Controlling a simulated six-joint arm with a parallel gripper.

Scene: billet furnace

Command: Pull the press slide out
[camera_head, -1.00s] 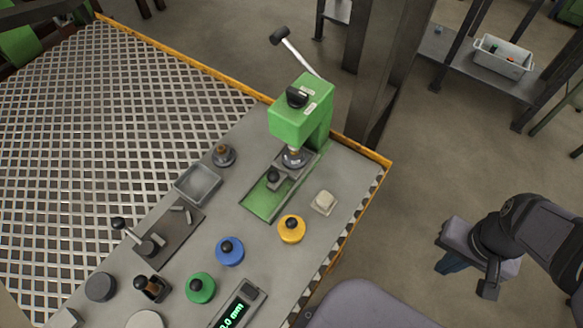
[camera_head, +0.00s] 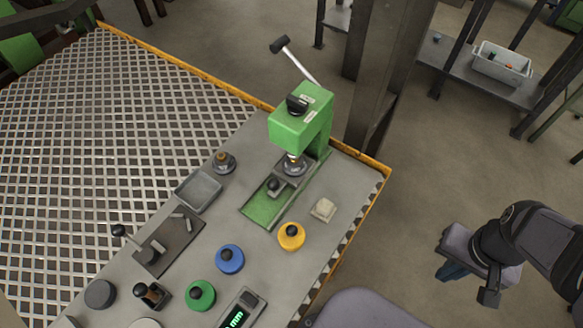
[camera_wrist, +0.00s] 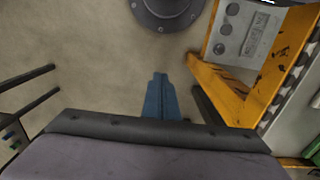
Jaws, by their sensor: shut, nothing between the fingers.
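The green press (camera_head: 302,125) stands at the far right end of the grey bench, with its lever (camera_head: 300,62) raised to the upper left. The press slide (camera_head: 284,181) is a grey plate with a black knob (camera_head: 273,186), lying on the green base (camera_head: 264,209) under the press head. My gripper (camera_head: 453,271) is off the bench at the right, well apart from the press. Its blue fingers (camera_wrist: 162,97) are together and empty in the wrist view, above the floor. The slide does not clearly show in the wrist view.
A grey tray (camera_head: 198,190) lies left. A yellow edge (camera_head: 385,175) borders the bench. Open floor lies between bench and gripper.

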